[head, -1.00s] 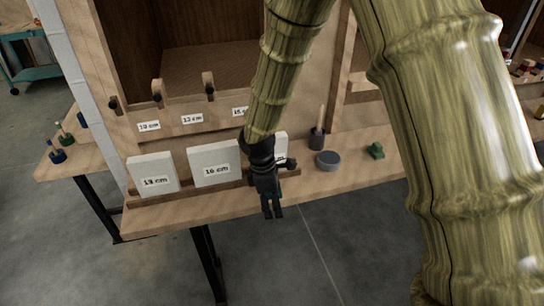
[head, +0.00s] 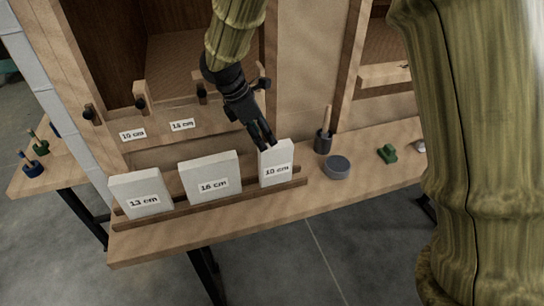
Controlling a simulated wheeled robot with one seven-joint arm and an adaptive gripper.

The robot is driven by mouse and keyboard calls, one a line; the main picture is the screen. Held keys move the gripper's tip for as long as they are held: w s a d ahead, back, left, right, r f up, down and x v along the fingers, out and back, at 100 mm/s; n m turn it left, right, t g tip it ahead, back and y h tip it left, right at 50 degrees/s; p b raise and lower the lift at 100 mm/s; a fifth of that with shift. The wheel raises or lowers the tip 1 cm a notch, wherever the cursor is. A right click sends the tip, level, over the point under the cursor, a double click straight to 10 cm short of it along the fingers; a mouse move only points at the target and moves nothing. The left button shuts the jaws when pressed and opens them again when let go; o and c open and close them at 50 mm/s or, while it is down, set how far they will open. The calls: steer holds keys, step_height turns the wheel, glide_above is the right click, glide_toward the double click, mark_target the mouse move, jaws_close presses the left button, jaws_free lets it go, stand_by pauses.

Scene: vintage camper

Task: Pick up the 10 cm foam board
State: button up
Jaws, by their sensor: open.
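The 10 cm foam board (head: 275,158) is a small white block with a "10 cm" label, standing upright at the right end of a wooden rack. The 16 cm board (head: 208,177) stands left of it, and the 13 cm board (head: 139,194) is at the left end. My black gripper (head: 268,138) is open and empty, pointing down at the top edge of the 10 cm board. I cannot tell whether the fingers touch the board or are just above or behind it.
The wooden rack (head: 218,199) runs along the front of the workbench (head: 385,140). A dark cup with a brush (head: 324,141), a grey round tin (head: 337,167) and a green item (head: 387,153) stand to the right. A cabinet with hooks and labels rises behind.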

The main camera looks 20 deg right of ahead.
mark_target(269, 145)
steer(key=shift+w+f, duration=0.2)
steer(key=shift+w, duration=0.05)
steer(key=x, duration=0.5)
steer(key=shift+s+d+r, duration=0.1)
steer(key=shift+d, duration=0.05)
steer(key=shift+s+d+f+p, duration=0.2)
steer(key=shift+f+p, duration=0.1)
steer(key=shift+f, duration=0.25)
steer(key=shift+p+x, duration=0.3)
steer(key=shift+x, duration=1.75)
steer(key=c, duration=0.9)
